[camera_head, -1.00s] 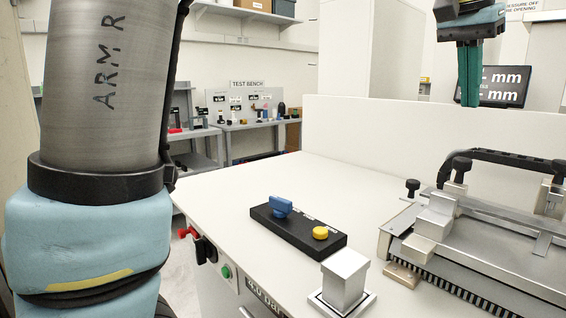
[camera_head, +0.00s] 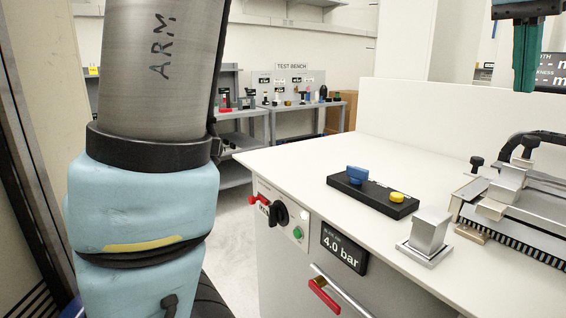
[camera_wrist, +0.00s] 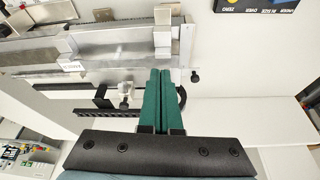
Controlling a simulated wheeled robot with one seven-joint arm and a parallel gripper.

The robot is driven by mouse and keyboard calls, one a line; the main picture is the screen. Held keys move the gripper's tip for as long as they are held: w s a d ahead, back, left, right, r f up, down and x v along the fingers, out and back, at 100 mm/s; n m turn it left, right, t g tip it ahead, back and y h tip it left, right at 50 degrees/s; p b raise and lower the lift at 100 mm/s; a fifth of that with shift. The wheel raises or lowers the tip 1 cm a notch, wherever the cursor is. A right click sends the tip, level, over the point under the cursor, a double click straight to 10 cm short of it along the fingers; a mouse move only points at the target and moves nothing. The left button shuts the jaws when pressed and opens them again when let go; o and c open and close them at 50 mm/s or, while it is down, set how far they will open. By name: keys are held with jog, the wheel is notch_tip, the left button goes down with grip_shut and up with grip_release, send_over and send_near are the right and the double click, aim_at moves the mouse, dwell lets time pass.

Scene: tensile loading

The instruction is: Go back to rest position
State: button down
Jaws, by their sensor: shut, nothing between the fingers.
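My gripper (camera_head: 527,60) is at the upper right of the head view, raised above the white bench (camera_head: 290,165). Its green fingers are together with nothing between them. In the wrist view the gripper (camera_wrist: 165,75) points toward a metal fixture (camera_wrist: 120,50) with a black handle. The same fixture (camera_head: 520,195) shows at the right edge of the head view, below the gripper and apart from it. My arm fills the left of the head view.
A black block (camera_head: 372,194) with blue and yellow knobs and a square metal post (camera_head: 429,232) stand on the bench. The front panel holds a pressure display (camera_head: 343,247) and a red handle (camera_head: 323,296). Shelves (camera_head: 240,150) stand behind, with open floor between.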

jog(key=w+a+f+n+y, duration=0.1)
jog(key=w+a+f+n, duration=0.2)
jog(key=w+a+f, duration=0.65)
jog(key=w+a+f+n+y, duration=0.1)
jog(key=w+a+f+n, duration=0.2)
jog(key=w+a+f, duration=0.6)
jog(key=s+a+f+n, duration=0.3)
jog(key=s+a+f, duration=0.2)
jog(key=a, duration=0.7)
jog(key=s+a+f+n+y, duration=0.1)
jog(key=s+a+f+n, duration=0.2)
jog(key=a+f, duration=0.6)
jog(key=s+a, duration=0.2)
jog(key=a, duration=0.2)
jog(key=shift+f, duration=0.1)
